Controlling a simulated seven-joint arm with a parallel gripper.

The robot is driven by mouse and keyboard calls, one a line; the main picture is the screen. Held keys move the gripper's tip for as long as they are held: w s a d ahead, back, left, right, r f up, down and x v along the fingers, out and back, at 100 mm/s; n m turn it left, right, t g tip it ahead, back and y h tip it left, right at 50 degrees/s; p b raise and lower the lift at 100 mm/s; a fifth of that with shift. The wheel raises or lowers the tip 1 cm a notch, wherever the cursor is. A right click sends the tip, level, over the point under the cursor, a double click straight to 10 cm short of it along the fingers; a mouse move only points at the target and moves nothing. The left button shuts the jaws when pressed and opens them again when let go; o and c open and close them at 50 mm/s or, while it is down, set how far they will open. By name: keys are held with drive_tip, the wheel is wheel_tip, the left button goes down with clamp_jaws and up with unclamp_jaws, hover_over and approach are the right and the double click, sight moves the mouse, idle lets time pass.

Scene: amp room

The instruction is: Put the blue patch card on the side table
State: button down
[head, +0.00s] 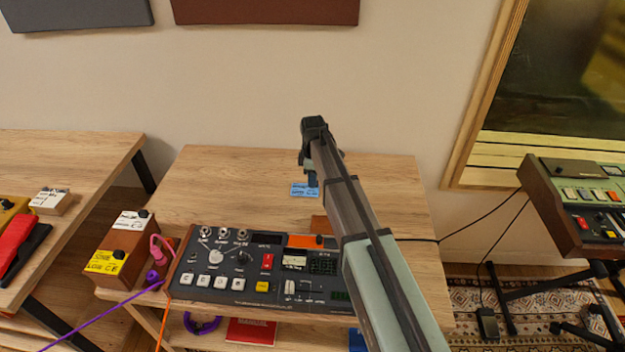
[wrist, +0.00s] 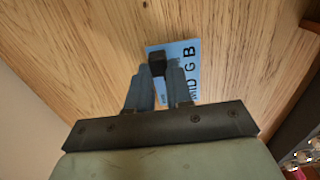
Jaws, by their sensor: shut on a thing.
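The blue patch card (head: 301,190) is at my gripper's tip, over the back middle of the wooden table that holds the control unit. My gripper (head: 312,180) points down and is shut on the card. In the wrist view the card (wrist: 187,52) shows dark lettering, and the fingers (wrist: 160,78) cover part of it, with a small dark block between them. I cannot tell whether the card touches the tabletop (head: 220,190). Another wooden table (head: 70,155) stands at the left; I cannot tell which table is the side table.
A dark control unit (head: 225,270) with knobs and keys fills the table's front. A keyboard (head: 585,205) stands at the right. The table's back left is clear.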

drive_tip(key=shift+f, duration=0.25)
drive_tip(key=shift+f, duration=0.1)
drive_tip(key=c, duration=1)
unclamp_jaws()
wheel_tip(320, 180, up, 12)
drive_tip(key=shift+r, duration=0.15)
